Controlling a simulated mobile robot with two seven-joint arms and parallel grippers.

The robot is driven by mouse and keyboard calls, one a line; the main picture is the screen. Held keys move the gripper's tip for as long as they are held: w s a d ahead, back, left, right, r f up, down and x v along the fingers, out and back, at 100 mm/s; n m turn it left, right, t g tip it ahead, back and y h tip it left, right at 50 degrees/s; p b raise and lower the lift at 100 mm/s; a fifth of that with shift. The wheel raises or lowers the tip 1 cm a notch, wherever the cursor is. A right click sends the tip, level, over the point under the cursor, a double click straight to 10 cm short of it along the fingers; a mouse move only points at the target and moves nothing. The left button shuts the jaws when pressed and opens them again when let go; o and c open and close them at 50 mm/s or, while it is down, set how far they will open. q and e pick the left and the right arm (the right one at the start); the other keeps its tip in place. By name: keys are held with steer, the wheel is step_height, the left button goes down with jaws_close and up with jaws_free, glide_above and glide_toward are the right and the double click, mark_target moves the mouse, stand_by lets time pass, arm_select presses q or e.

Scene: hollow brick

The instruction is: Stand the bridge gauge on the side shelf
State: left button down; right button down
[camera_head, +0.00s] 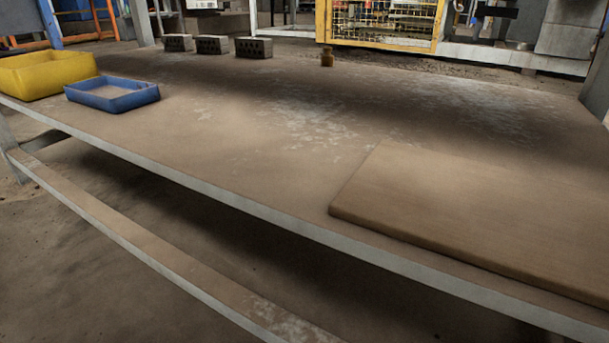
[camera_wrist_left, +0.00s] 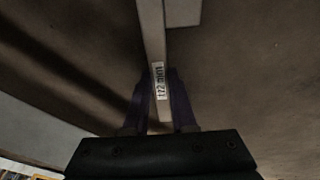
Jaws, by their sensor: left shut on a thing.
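The bridge gauge (camera_wrist_left: 153,35) shows in the left wrist view as a pale grey bar with a small white printed label. A wider pale piece joins it at the top of the picture. My left gripper (camera_wrist_left: 160,80) is shut on the bar, with one dark finger on each side and the label between them. The gauge's far end is cut off by the picture edge. Neither gripper nor the gauge shows in the head view. I cannot make out a side shelf for certain in either view.
A long bench (camera_head: 240,150) has a flat board (camera_head: 480,215) at its right front. A yellow bin (camera_head: 45,74) and a blue tray (camera_head: 112,96) stand at the left. Hollow bricks (camera_head: 254,48) and a small brown object (camera_head: 327,57) are at the back. The bench's middle is clear.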

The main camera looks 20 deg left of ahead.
step_height(320, 180, up, 17)
steer(key=p, duration=1.6)
steer(key=shift+r+p, duration=0.2)
steer(key=shift+p, duration=0.15)
